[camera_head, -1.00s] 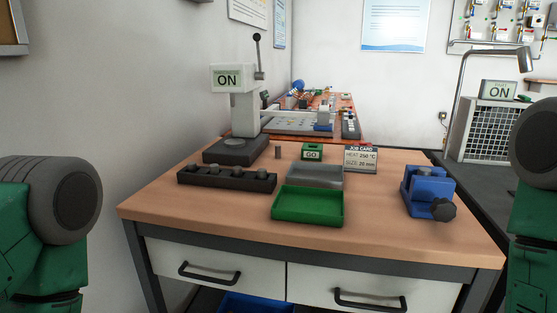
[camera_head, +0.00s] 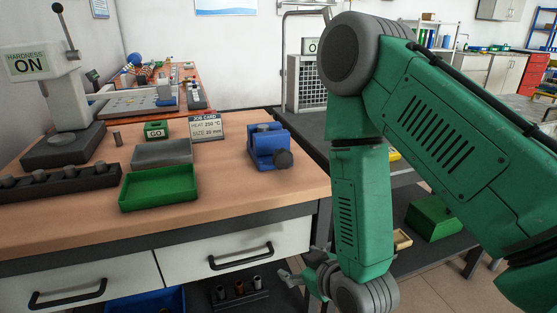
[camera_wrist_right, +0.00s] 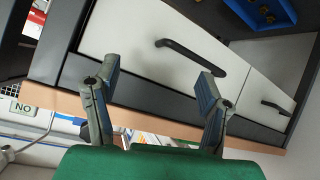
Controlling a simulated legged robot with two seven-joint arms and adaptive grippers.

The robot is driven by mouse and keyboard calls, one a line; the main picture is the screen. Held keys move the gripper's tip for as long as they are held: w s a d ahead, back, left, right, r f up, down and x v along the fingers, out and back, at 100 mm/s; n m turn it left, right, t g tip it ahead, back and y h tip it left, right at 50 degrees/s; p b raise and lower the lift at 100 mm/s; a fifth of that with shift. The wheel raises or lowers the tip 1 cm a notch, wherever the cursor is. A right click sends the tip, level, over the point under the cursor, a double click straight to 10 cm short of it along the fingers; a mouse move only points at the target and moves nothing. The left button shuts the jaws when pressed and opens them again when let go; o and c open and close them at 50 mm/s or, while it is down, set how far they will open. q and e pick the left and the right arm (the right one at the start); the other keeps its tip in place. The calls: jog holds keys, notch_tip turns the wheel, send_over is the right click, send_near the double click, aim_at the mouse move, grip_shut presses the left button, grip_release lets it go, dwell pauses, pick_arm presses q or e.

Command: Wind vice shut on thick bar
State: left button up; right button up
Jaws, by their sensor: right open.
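The blue vice (camera_head: 262,150) stands on the right part of the wooden bench, with its dark round handle knob (camera_head: 284,159) facing front right. A small grey piece (camera_head: 263,128) shows at the top of the vice; I cannot tell whether it is a bar between the jaws. My right gripper (camera_head: 300,282) hangs in front of the bench, below and apart from the vice. In the right wrist view the same gripper (camera_wrist_right: 158,75) is open and empty, with drawer fronts beyond its fingers. My left gripper is out of view.
A green tray (camera_head: 158,187), a grey tray (camera_head: 162,153) and a dark rack (camera_head: 62,184) with several round pieces lie left of the vice. The bench's right edge is close to my arm.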

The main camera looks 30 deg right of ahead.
aim_at(285, 162)
jog(key=w+d+r+t+h, duration=0.2)
jog(key=r+t, duration=0.1)
jog(key=r, duration=0.5)
jog(key=w+d+r+t+h, duration=0.1)
jog(key=w+d+r+t, duration=0.15)
jog(key=r, duration=0.45)
jog(key=shift+t, duration=0.35)
jog(key=b+x, duration=0.1)
jog(key=x, duration=0.3)
jog(key=b+x, duration=0.2)
jog(key=x, duration=0.3)
jog(key=b+x, duration=0.2)
jog(key=x, duration=0.2)
jog(key=shift+w+a+r, duration=0.2)
jog(key=shift+w, duration=0.25)
jog(key=c, duration=1.2)
